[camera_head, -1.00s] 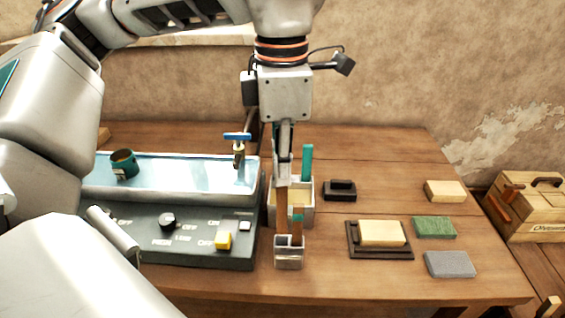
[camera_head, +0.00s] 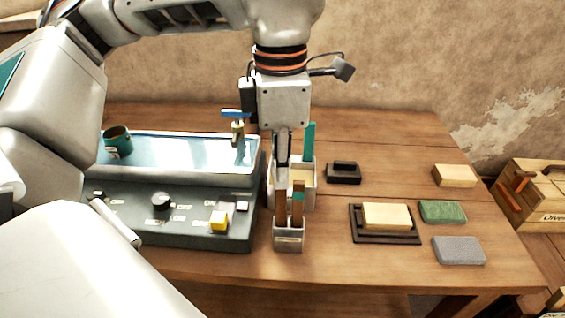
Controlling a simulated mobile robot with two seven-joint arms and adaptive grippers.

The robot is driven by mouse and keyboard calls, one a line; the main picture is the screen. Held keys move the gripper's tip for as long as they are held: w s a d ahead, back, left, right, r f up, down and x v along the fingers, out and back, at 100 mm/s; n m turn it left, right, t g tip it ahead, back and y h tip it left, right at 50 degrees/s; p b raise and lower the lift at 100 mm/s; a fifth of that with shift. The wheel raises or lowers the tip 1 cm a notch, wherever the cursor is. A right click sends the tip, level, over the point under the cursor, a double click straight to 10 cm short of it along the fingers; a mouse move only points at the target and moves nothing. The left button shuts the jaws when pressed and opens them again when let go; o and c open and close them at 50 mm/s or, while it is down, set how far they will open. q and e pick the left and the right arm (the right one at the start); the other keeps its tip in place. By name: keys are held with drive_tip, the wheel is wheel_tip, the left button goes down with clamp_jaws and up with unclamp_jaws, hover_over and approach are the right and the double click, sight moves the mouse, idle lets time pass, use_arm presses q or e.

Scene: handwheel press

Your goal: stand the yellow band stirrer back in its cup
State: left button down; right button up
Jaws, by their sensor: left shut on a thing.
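My left gripper (camera_head: 281,160) points straight down and is shut on a brown wooden stirrer (camera_head: 281,208). The stirrer is upright, its lower end at the mouth of a small grey cup (camera_head: 289,240); I cannot tell how deep it reaches. Its yellow band does not show; its upper part is hidden by the fingers. A second brown stirrer with a teal band (camera_head: 298,197) stands in the same cup, just right of the held one. My right gripper is not in view.
A larger pale container (camera_head: 307,190) with a tall teal piece (camera_head: 309,142) stands close behind the cup. The control panel (camera_head: 170,222) and blue-topped tray (camera_head: 180,152) lie left. A dark block (camera_head: 343,174) and several pads lie right. The table front is clear.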

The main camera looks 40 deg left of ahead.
use_arm(q)
drive_tip(key=shift+f+b, duration=0.8)
drive_tip(key=shift+f, duration=0.9)
drive_tip(key=c, duration=2.1)
unclamp_jaws()
drive_tip(key=shift+c, duration=0.2)
wheel_tip(320, 180, up, 12)
